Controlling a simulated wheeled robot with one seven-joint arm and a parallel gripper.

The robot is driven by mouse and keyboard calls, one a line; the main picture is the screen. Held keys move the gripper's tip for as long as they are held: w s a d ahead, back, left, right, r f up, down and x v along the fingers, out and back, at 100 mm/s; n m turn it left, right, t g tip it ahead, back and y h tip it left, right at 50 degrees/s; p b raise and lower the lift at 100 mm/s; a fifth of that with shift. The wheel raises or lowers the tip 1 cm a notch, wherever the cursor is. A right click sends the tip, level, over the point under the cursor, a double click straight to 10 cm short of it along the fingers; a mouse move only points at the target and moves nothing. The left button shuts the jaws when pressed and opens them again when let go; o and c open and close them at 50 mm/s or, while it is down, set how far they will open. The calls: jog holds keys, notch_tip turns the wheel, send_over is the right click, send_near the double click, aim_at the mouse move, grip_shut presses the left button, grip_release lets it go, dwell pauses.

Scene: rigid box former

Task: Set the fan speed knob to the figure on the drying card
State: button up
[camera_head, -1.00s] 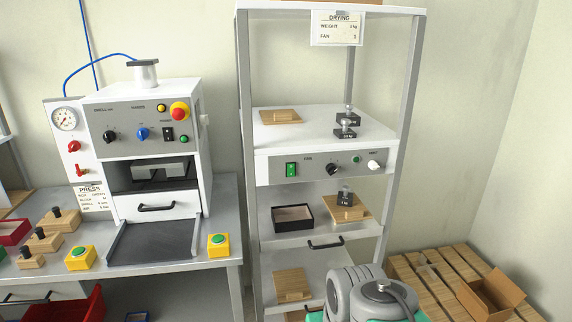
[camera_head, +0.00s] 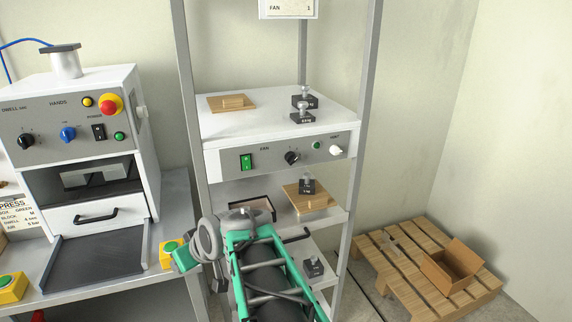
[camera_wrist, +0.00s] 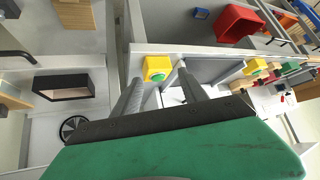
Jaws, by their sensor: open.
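The fan speed knob (camera_head: 292,157) is a small black dial on the grey panel (camera_head: 268,165) of the white drying unit, right of the word FAN. Its setting is too small to read. The drying card (camera_head: 288,10) hangs above, cut off by the top edge; its FAN line shows what looks like a 1, not clearly. My arm rises in front of the lower shelves in the head view, below the knob. The knob cannot be made out there.
A lit green switch (camera_head: 246,162) and a white knob (camera_head: 336,150) flank the dial. Weights (camera_head: 303,115) stand on the unit's top. A black box (camera_wrist: 62,87) sits near my gripper in the wrist view. The press (camera_head: 95,140) is left; a pallet (camera_head: 415,265) is right.

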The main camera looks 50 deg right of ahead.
jog(key=w+d+r+m+t+h, duration=0.1)
jog(key=d+r+t, duration=0.1)
jog(key=d, duration=0.7)
jog(key=m+t+h+b, duration=0.2)
jog(key=m+t+h, duration=0.25)
jog(key=h, duration=0.35)
send_near(294, 160)
jog(key=x, duration=0.3)
jog(key=shift+n+t, duration=0.25)
jog(key=p+x, duration=0.2)
jog(key=x, duration=0.4)
jog(key=shift+w+d+f, duration=0.15)
jog(key=shift+w+d, duration=0.05)
jog(key=shift+w, duration=0.05)
grip_shut()
